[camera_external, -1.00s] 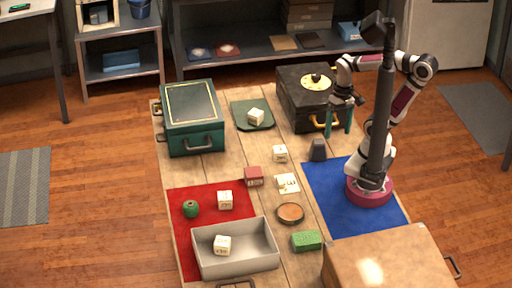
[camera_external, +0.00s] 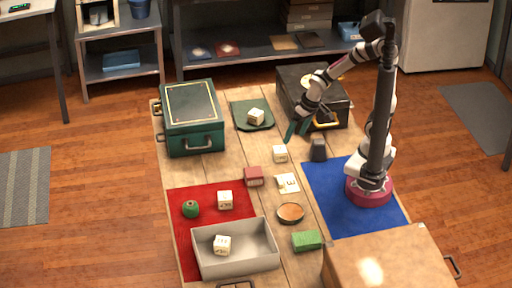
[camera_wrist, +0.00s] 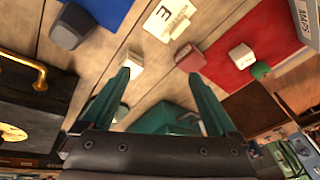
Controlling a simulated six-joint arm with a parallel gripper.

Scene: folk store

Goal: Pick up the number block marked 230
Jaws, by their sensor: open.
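Several white number blocks stand on the table: one on the green mat (camera_external: 256,116), one near my gripper (camera_external: 280,154), one on the red mat (camera_external: 225,199) and one in the grey tray (camera_external: 222,245). Their numbers are too small to read, so I cannot tell which is 230. My gripper (camera_external: 297,131) is open and empty, above the table behind the near block. In the wrist view, that block (camera_wrist: 134,62) shows beside the left fingertip, and the red-mat block (camera_wrist: 242,55) lies to the right. The gripper (camera_wrist: 159,78) has nothing between its fingers.
A dark weight (camera_external: 318,149), a red block (camera_external: 254,177), a white card (camera_external: 287,183) and a round dish (camera_external: 290,213) are close by. A black case (camera_external: 338,112) and a green box (camera_external: 191,117) stand behind. A green sponge (camera_external: 307,241) lies in front.

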